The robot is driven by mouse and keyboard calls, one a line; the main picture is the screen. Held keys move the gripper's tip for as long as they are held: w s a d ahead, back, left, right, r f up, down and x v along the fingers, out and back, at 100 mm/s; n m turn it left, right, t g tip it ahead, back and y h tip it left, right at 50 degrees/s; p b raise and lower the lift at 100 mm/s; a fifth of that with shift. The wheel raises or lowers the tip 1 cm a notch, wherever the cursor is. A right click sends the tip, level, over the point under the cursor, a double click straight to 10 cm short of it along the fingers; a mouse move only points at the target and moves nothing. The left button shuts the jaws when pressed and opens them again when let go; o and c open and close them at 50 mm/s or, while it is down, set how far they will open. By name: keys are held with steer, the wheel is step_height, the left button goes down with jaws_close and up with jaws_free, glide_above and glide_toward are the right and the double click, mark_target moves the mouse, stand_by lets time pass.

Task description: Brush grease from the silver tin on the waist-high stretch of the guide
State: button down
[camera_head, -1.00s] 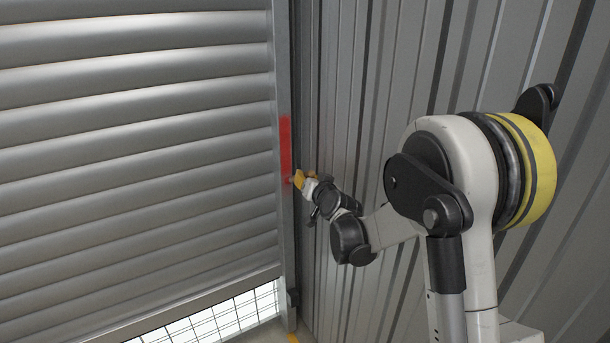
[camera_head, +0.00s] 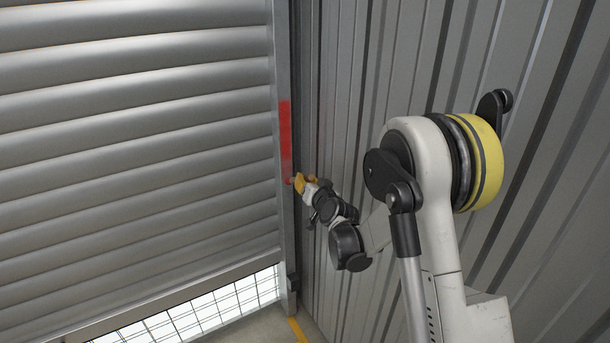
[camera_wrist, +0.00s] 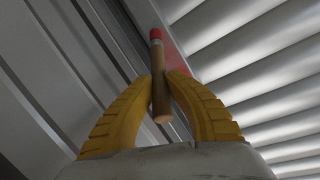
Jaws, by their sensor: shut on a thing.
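The guide (camera_head: 279,60) is a grey upright rail along the right edge of the slatted shutter. It bears a red stretch (camera_head: 285,140), which also shows in the wrist view (camera_wrist: 169,48). My gripper (camera_head: 299,182), with yellow fingers, is at the lower end of the red stretch. In the wrist view my gripper (camera_wrist: 162,82) is shut on a wooden-handled brush (camera_wrist: 159,85) with a red tip. The tip points up beside the red stretch; I cannot tell whether it touches the guide. The silver tin is not in view.
The slatted shutter (camera_head: 140,150) fills the left, with a gap and bright mesh (camera_head: 190,318) under its lower edge. A ribbed metal wall (camera_head: 350,90) stands close on the right. A yellow line (camera_head: 297,328) marks the floor.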

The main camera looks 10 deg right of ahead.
steer(key=shift+f, duration=0.9)
steer(key=shift+r+p, duration=1.1)
steer(key=shift+r, duration=0.85)
step_height(320, 180, up, 29)
steer(key=p, duration=1.7)
steer(key=shift+p, duration=0.3)
steer(key=shift+s+d, duration=0.3)
steer(key=shift+s, duration=0.6)
steer(key=shift+s+d, duration=0.3)
steer(key=shift+s, duration=0.65)
steer(key=shift+s+d, duration=0.3)
steer(key=shift+s, duration=0.6)
